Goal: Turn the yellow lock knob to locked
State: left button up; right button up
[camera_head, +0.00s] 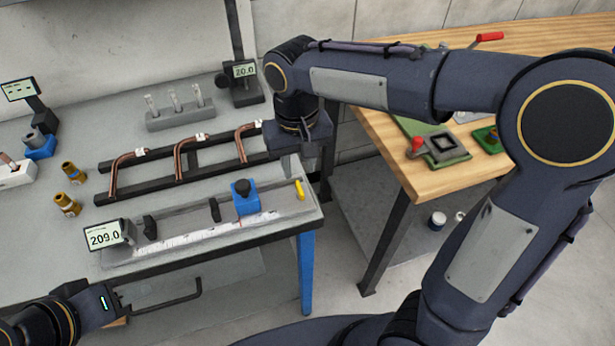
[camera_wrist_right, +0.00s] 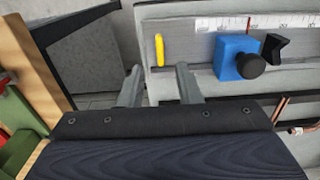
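The yellow lock knob (camera_head: 300,189) is a small upright lever at the right end of the measuring fixture (camera_head: 283,222). In the right wrist view the yellow knob (camera_wrist_right: 159,50) stands upright on the picture, just beyond the fingertips and roughly in line with the gap between them. My right gripper (camera_wrist_right: 158,83) is open and empty, its two grey fingers apart and not visibly touching the knob. In the head view its hand hangs above the bench's right end. My left gripper (camera_head: 105,306) is at the lower left, its fingers not clearly visible.
A blue slider block (camera_head: 246,203) with a black knob sits left of the yellow knob on the ruler. The fixture's display (camera_head: 103,236) reads 209.0. Bent copper tubes (camera_head: 183,155) lie on a black rack behind. A wooden bench (camera_head: 385,140) stands to the right across a gap.

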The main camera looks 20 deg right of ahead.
aim_at(300, 187)
notch_tip(300, 187, down, 6)
jog(key=shift+f, duration=0.1)
jog(key=shift+c, duration=0.3)
grip_shut()
